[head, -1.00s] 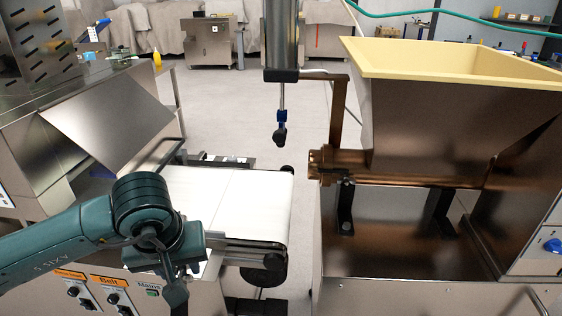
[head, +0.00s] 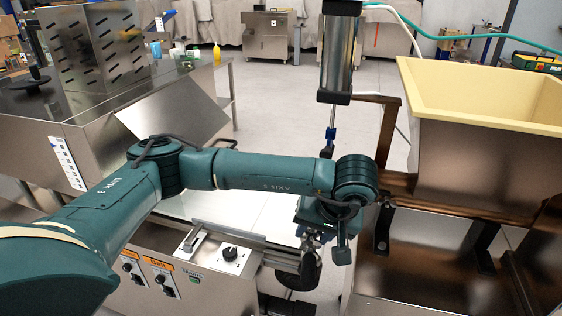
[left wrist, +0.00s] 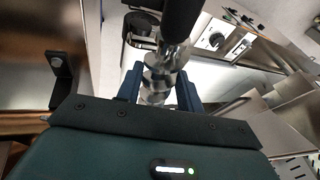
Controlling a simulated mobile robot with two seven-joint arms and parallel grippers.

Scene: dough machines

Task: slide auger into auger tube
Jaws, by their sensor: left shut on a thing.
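My left gripper (head: 322,242) is at the right end of the white conveyor, in front of and below the auger tube's near end. In the left wrist view its two blue fingers (left wrist: 158,92) are shut on the auger (left wrist: 158,78), a shiny metal screw with a thick black end (left wrist: 183,18) pointing up in the picture. In the head view the auger is mostly hidden by the gripper. The copper-coloured auger tube (head: 399,184) runs under the cream-rimmed hopper (head: 470,150). My wrist hides the tube's open end. My right gripper is not in view.
The conveyor (head: 240,205) has a control panel (head: 190,268) on its front. A hanging metal cylinder (head: 339,52) with a thin rod stands above, left of the hopper. A black bracket (head: 383,230) supports the tube. A steel machine (head: 60,130) stands at left.

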